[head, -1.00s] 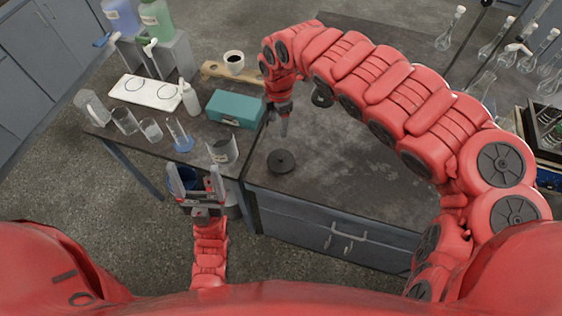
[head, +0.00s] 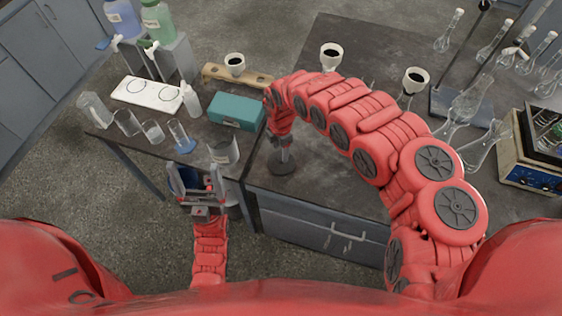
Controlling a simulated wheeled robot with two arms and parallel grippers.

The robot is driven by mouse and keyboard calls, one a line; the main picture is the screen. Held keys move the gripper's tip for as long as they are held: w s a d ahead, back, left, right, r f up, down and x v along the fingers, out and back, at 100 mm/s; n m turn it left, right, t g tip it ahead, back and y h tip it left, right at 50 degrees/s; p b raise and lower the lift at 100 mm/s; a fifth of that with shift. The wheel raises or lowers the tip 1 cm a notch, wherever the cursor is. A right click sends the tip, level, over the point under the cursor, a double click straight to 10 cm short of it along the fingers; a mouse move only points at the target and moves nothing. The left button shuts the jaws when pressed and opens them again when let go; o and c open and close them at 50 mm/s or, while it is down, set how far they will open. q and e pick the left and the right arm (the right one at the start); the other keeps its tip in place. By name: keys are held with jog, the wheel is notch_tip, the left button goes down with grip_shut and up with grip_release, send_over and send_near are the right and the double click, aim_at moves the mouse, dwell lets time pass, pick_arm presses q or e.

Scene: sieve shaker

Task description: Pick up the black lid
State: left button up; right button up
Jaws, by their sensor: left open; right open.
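The black lid (head: 284,166) is a small dark disc lying on the dark bench top near its front left corner. My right gripper (head: 281,158) points down right over the lid and covers its middle. Its fingertips look at or just above the lid; I cannot tell whether they touch it. The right gripper is open. My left gripper (head: 196,183) is open and empty, in front of the left table's edge, well left of the lid.
White cups with dark contents (head: 331,56) (head: 414,80) stand farther back on the bench. A drawer handle (head: 349,232) protrudes in front.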

aim_at(280, 159)
jog(key=shift+f+p, duration=0.5)
jog(key=shift+f, duration=0.2)
notch_tip(280, 159, down, 2)
jog(key=shift+a+p, duration=0.1)
jog(key=shift+p, duration=0.2)
jog(key=shift+d+f, duration=0.25)
jog(key=shift+f, duration=0.55)
grip_shut()
